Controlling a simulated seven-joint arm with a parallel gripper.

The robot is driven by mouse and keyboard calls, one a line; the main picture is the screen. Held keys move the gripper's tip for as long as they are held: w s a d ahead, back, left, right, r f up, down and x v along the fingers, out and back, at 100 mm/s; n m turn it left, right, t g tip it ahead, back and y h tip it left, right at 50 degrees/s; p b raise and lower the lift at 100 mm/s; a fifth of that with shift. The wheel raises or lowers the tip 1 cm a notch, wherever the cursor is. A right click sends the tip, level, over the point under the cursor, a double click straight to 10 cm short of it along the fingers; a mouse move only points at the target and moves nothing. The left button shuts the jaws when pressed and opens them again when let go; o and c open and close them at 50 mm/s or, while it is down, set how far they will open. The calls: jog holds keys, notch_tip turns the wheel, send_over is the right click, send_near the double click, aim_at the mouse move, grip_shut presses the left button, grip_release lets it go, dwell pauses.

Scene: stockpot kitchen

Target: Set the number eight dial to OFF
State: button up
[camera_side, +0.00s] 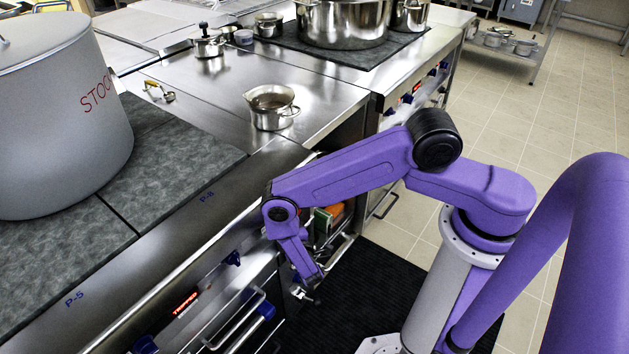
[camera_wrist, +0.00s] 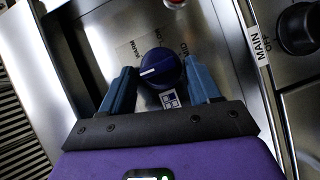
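A round blue dial (camera_wrist: 158,62) sits on a steel panel in the wrist view. Its white mark lies nearly level, on the dial's left side. My gripper (camera_wrist: 158,74) is open, with one blue finger on each side of the dial; contact cannot be told. In the side view my gripper (camera_side: 307,287) is low at the stove's front.
A black knob (camera_wrist: 298,28) beside a MAIN OFF label (camera_wrist: 262,47) is to the right. A large stockpot (camera_side: 60,120) stands on the stove top. A steel saucepan (camera_side: 272,107) stands on the counter. A handle bar (camera_side: 235,320) juts from the front. A dark mat (camera_side: 365,295) covers the floor.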

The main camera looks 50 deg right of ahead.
jog(key=s, duration=0.6)
dwell(0.7)
